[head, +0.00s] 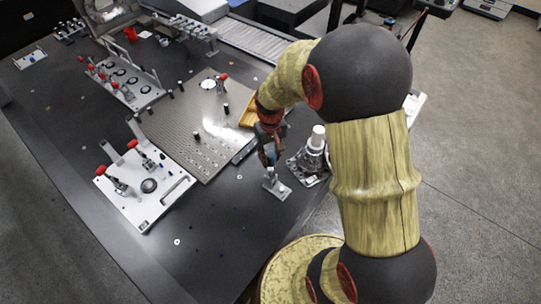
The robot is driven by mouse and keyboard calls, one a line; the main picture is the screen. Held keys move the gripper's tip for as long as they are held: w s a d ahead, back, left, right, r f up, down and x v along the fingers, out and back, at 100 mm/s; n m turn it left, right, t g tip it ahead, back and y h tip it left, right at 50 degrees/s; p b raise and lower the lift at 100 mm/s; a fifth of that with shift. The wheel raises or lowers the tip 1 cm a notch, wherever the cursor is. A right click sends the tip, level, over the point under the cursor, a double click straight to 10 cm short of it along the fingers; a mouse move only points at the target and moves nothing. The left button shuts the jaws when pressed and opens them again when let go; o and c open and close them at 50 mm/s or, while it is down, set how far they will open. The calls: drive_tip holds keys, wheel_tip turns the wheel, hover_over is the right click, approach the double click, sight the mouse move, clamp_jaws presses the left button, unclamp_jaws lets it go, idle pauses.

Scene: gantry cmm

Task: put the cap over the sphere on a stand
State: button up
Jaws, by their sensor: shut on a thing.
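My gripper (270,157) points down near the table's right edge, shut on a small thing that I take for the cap. The cap is mostly hidden by the fingers. A small silver stand with a flat square base (277,188) is on the dark table right below my gripper. The sphere on it is not visible; the fingers cover the top of the stand. I cannot tell whether the cap touches the sphere.
A silver fixture with a white cylinder (316,140) stands close right of my gripper. A perforated plate (190,125) with small dark posts lies to the left. Clamp plates with red handles (145,187) stand further left. The front of the table is mostly clear.

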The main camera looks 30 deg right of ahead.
sight(270, 169)
drive_tip(key=shift+f+b, duration=2.3)
drive_tip(key=shift+f, duration=1.65)
drive_tip(key=shift+f, duration=0.2)
drive_tip(key=o, duration=0.9)
wheel_tip(270, 169, up, 12)
